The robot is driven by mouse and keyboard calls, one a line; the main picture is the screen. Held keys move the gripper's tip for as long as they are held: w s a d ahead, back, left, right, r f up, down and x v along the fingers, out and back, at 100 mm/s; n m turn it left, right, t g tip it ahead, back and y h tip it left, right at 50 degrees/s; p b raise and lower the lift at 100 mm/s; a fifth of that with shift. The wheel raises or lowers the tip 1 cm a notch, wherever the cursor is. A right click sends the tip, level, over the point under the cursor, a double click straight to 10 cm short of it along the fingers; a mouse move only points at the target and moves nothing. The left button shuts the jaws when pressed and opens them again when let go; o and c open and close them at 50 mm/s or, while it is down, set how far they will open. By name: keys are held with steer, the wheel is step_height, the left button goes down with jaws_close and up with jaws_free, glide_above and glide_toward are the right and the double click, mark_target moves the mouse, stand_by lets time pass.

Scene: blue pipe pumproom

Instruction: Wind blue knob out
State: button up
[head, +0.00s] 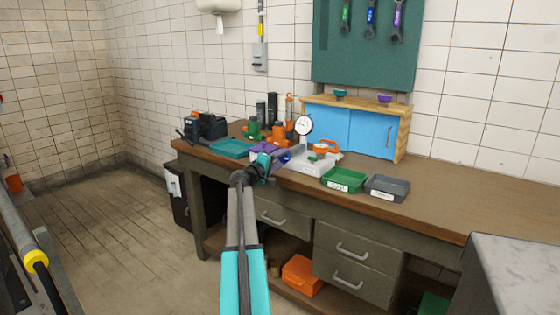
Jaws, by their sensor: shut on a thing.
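My gripper (276,161) is at the front edge of the workbench, at the end of my teal and grey arm. Its jaws are shut on the small blue knob (285,157), which shows just right of the fingers. The knob is beside a purple piece (264,148) on the bench top. My gripper and wrist cover part of the knob and of whatever it is fitted to, so how far out it stands cannot be told.
A dial gauge (303,126) stands behind a white plate (312,164) with orange and green parts. A teal tray (231,149) lies left, green (344,180) and grey (387,188) trays right. A blue-doored cabinet (350,132) stands behind. The bench's right end is clear.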

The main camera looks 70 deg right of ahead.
steer(key=n, duration=0.1)
steer(key=n+p, duration=0.1)
steer(key=n, duration=0.2)
steer(key=shift+w+r+n+p, duration=0.2)
steer(key=shift+r+n+p, duration=0.1)
steer(key=shift+n, duration=0.1)
steer(key=n+p, duration=0.2)
steer(key=n, duration=0.2)
steer(key=shift+d+r+n+p, duration=0.1)
steer(key=shift+n+p, duration=0.2)
steer(key=n+p, duration=0.4)
steer(key=n, duration=0.1)
steer(key=shift+r, duration=0.15)
steer(key=shift+w+n+p, duration=0.1)
steer(key=shift+n+p, duration=1.2)
steer(key=shift+n, duration=0.7)
steer(key=shift+f, duration=0.2)
steer(key=o, duration=1.1)
steer(key=shift+c, duration=0.2)
steer(key=shift+f, duration=0.15)
